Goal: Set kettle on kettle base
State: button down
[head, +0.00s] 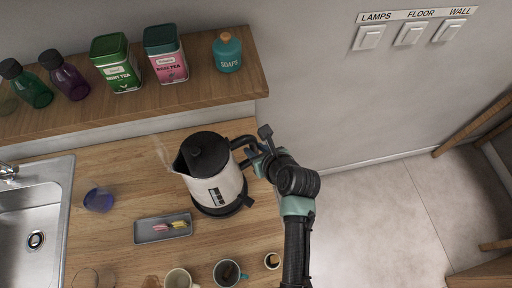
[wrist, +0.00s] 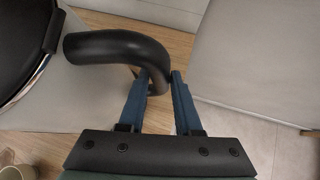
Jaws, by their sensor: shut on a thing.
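The white kettle (head: 215,184) with a black lid and black handle is at the right part of the wooden counter. Part of the black kettle base (head: 247,202) shows under its lower edge; I cannot tell whether the kettle is seated on it or a little above. My gripper (head: 258,160) is at the kettle's right side, shut on the handle. In the wrist view the fingers (wrist: 160,80) are on either side of the lower end of the curved handle (wrist: 110,47). The lid's dark edge is at the left of that view.
A small grey tray (head: 146,236) with wrapped pieces lies in front of the kettle. Several cups, including a cream mug (head: 179,279) and a dark mug (head: 228,272), stand at the front. A sink (head: 60,195) is at left. A shelf (head: 205,92) with tins and bottles is behind.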

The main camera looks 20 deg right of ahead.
jog(key=shift+w+d+f+b, duration=0.1)
jog(key=shift+f+b, duration=1)
jog(key=shift+b, duration=0.2)
jog(key=shift+w+f+b, duration=0.1)
jog(key=shift+f+b, duration=1)
jog(key=shift+b, duration=0.15)
jog(key=shift+p, duration=0.9)
jog(key=shift+s+f+b, duration=0.1)
jog(key=shift+f+b, duration=0.25)
jog(key=shift+f, duration=0.3)
jog(key=c, duration=0.9)
grip_release()
jog(key=shift+c, duration=0.2)
jog(key=shift+o, duration=0.3)
jog(key=shift+s+a+f, duration=0.2)
jog(key=shift+s+f, duration=0.05)
jog(key=shift+f, duration=0.1)
jog(key=p+v, duration=1)
jog(key=v, duration=0.1)
jog(key=shift+r, duration=0.2)
jog(key=shift+w+d, duration=0.1)
